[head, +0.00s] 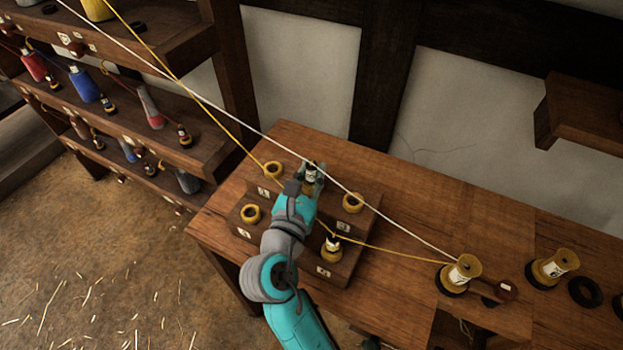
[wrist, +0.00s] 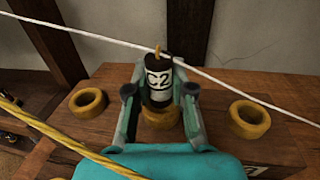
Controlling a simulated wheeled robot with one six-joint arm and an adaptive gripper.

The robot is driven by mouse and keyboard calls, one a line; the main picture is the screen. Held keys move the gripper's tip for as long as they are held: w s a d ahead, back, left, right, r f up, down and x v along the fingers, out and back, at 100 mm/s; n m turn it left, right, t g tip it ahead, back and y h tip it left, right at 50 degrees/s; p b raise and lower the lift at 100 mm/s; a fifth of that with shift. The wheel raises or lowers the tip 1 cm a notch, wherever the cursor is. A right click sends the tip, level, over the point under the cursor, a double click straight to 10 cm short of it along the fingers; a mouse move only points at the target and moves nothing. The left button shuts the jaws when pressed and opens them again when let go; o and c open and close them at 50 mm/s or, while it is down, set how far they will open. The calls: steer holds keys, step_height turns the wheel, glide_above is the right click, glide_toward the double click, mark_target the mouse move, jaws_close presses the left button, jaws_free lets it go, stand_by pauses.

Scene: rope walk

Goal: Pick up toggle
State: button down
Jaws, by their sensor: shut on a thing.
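A dark toggle (wrist: 159,82) with a white label reading C2 and a tan tip stands upright in the wrist view. My gripper (wrist: 159,92) has a finger on each side of it and is shut on it. A yellow ring (wrist: 160,117) is right below the toggle; I cannot tell whether the toggle's base still sits in it. In the head view my gripper (head: 313,178) is at the back of the stepped wooden block (head: 303,235), with the toggle (head: 311,174) partly hidden between the fingers.
A white cord (head: 400,222) and a yellow cord (head: 215,108) stretch across close by. Spools (head: 463,271) stand on the table's right. Shelves (head: 165,140) are left.

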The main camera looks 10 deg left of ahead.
mark_target(311, 165)
step_height(311, 165, up, 10)
stand_by(0.6)
